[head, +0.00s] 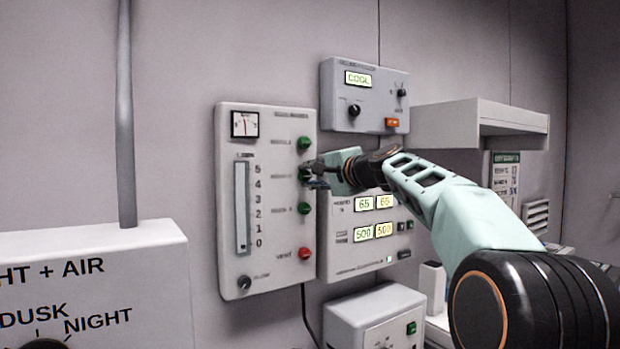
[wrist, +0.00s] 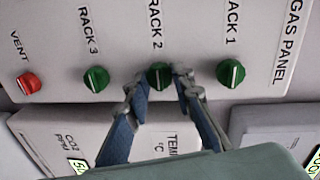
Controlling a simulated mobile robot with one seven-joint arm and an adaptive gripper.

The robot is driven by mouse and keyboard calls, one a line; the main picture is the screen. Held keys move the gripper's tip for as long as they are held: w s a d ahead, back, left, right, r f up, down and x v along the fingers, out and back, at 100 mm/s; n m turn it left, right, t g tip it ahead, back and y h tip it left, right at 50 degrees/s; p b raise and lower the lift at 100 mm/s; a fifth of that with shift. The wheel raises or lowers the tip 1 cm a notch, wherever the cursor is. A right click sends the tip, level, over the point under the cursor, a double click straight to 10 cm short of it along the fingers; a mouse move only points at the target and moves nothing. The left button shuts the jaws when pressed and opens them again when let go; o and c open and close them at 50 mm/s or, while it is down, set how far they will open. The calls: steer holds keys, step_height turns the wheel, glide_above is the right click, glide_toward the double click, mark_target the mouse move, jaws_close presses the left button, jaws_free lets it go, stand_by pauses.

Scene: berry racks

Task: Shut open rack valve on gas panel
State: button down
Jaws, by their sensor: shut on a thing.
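The gas panel (head: 280,262) is a pale box on the wall, with three green knobs and one red knob in a column. In the wrist view its labels run sideways. The green RACK 2 valve (wrist: 159,75) sits between the fingertips of my gripper (wrist: 160,86), which is shut on it. In the head view my gripper (head: 314,175) reaches this middle green knob from the right and partly hides it. The RACK 1 valve (wrist: 231,73) and RACK 3 valve (wrist: 96,79) stand free on either side. White pointer lines show on the knobs; RACK 3's looks slanted.
The red VENT knob (head: 305,253) is at the panel's lower right. A COOL control box (head: 345,112) hangs above right, and a display panel (head: 345,262) sits right, behind my arm. A shelf (head: 455,122) juts out farther right. A vertical pipe (head: 125,120) stands left.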

steer(key=shift+r, duration=0.1)
steer(key=c, duration=1.7)
jaws_free()
steer(key=shift+o, duration=0.2)
steer(key=shift+s, duration=0.1)
steer(key=v, duration=1.1)
steer(key=shift+s+d, duration=0.2)
steer(key=shift+s, duration=0.15)
